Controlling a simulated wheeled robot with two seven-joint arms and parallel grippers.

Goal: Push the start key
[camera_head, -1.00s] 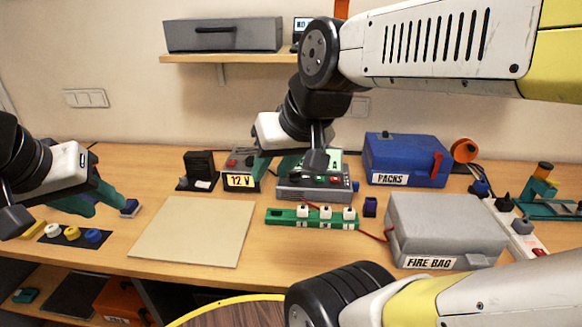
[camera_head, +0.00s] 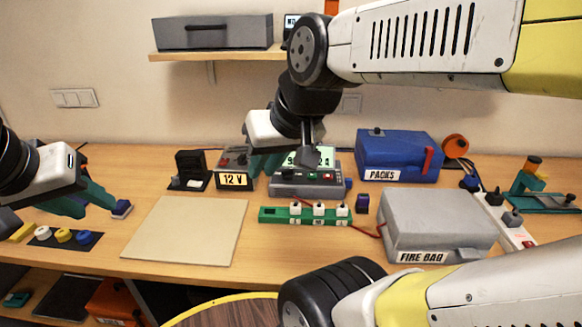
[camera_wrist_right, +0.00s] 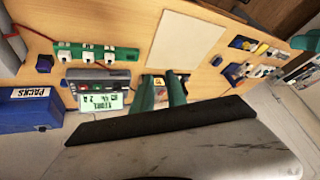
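The grey charger (camera_head: 304,190), with a lit green display and a row of red and green keys, stands at the back middle of the table. It also shows in the right wrist view (camera_wrist_right: 97,85). I cannot read which key is the start key. My right gripper (camera_head: 262,165) hangs beside the charger's left end, by the 12 V supply (camera_head: 233,180). Its teal fingers (camera_wrist_right: 161,88) show a gap with nothing held, and appear apart from the keys. My left gripper (camera_head: 108,205) is low at the left by a small blue piece (camera_head: 121,208); its finger opening is unclear.
A green strip with white plugs (camera_head: 282,215) lies before the charger. The blue PACKS box (camera_head: 400,150) and grey fire bag (camera_head: 440,220) stand to the right. A bare beige mat (camera_head: 185,230) lies left of middle. My right arm crosses above the table.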

